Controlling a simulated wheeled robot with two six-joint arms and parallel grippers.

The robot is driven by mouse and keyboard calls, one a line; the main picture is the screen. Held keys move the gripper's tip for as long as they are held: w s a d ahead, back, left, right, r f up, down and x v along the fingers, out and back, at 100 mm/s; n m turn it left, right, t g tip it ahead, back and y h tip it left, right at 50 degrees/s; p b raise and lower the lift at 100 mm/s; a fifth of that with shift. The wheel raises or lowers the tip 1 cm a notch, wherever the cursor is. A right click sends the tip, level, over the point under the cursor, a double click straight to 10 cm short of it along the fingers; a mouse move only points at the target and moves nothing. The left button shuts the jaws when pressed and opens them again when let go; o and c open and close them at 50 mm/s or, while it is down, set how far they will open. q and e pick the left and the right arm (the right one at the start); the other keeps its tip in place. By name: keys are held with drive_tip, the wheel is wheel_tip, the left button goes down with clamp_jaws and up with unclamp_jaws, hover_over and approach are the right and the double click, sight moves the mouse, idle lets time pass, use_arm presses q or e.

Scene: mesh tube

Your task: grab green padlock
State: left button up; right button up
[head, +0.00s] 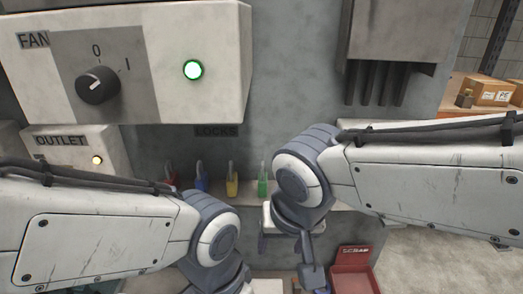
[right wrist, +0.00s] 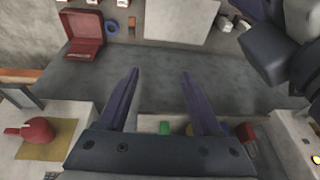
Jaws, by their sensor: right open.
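The green padlock (head: 262,186) stands upright on a pale ledge under the "LOCKS" label, at the right end of a row of padlocks. In the right wrist view, a small green patch of the padlock (right wrist: 164,128) shows just beyond my gripper body, between the two fingers. My right gripper (head: 287,256) is open and empty, pointing down in front of and below the ledge, apart from the padlock. Its two spread fingers also show in the right wrist view (right wrist: 160,72). My left arm comes in at lower left; its fingers are not visible.
Yellow (head: 232,187), blue (head: 201,185) and red (head: 171,182) padlocks stand left of the green one. A red "SCRAP" bin (head: 352,272) is at lower right. The fan panel (head: 210,60) juts out above. A red handle (right wrist: 38,131) shows in the right wrist view.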

wheel_tip(320, 180, up, 7)
drive_tip(key=w+m+t+p, duration=0.1)
drive_tip(key=w+m+p, duration=0.1)
drive_tip(key=w, duration=0.1)
drive_tip(key=p, duration=0.4)
approach(263, 178)
drive_tip(key=x, duration=0.5)
drive_tip(key=shift+w+d+f, duration=0.1)
drive_tip(key=shift+w+f, duration=0.15)
drive_tip(key=shift+w, duration=0.15)
drive_tip(key=shift+p+x, duration=0.55)
drive_tip(key=shift+x, duration=2.1)
use_arm(q)
wheel_tip(263, 178, up, 9)
use_arm(e)
drive_tip(key=shift+r, duration=0.1)
clamp_jaws()
